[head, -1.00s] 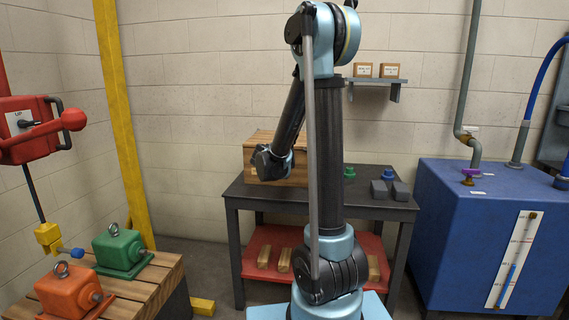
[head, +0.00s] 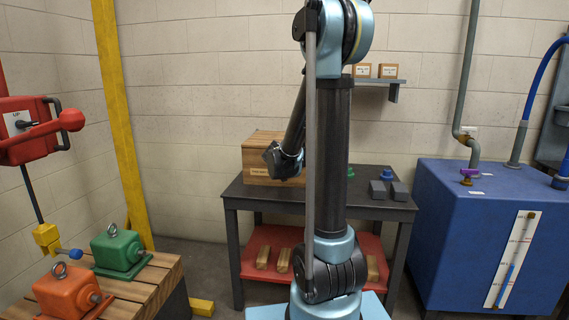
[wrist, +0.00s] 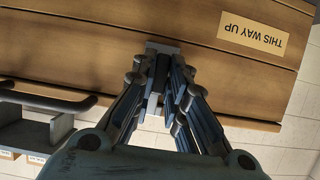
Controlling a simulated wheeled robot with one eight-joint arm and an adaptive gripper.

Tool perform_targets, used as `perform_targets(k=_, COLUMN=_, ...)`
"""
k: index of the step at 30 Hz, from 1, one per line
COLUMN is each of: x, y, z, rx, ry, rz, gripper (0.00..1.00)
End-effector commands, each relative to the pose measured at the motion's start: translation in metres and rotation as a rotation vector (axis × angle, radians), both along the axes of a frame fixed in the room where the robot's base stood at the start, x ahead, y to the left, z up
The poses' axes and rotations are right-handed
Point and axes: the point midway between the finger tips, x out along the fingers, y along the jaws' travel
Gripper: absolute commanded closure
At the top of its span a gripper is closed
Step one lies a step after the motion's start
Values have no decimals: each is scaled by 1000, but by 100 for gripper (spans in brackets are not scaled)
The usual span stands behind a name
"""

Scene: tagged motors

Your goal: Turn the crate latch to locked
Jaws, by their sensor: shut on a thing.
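The wooden crate (head: 262,145) stands on the dark table, half hidden behind my arm in the head view. In the wrist view the crate (wrist: 100,40) fills the upper part, with its "THIS WAY UP" label upside down. A small grey latch piece (wrist: 160,46) shows at the crate's face. My gripper (wrist: 162,68) is at that face, its fingers shut on the latch. The fingers hide most of the latch, so its exact angle cannot be told.
The dark table (head: 235,190) also holds a green part (head: 350,173) and grey blocks (head: 384,190) to the right. A wall shelf (head: 375,80) carries small boxes. A blue tank (head: 470,230) stands at right, and motors (head: 118,250) on a pallet at left.

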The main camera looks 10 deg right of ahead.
Motion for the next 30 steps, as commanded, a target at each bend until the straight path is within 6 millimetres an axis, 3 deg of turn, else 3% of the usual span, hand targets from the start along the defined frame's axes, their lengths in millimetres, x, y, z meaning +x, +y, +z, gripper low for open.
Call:
perform_targets(k=9, x=1, y=0, z=0, rx=3, ry=-1, rz=1, gripper=100)
perform_targets(k=10, x=1, y=0, z=0, rx=3, ry=-1, rz=1, gripper=84)
perform_targets(k=12, x=1, y=0, z=0, rx=3, ry=-1, rz=0, gripper=69)
perform_targets(k=13, x=1, y=0, z=0, rx=2, ry=-1, rz=0, gripper=67)
perform_targets(k=23, x=0, y=0, z=0, rx=1, ry=0, rz=1, gripper=67)
perform_targets(k=30, x=-14, y=5, z=6, rx=2, ry=0, rz=0, gripper=67)
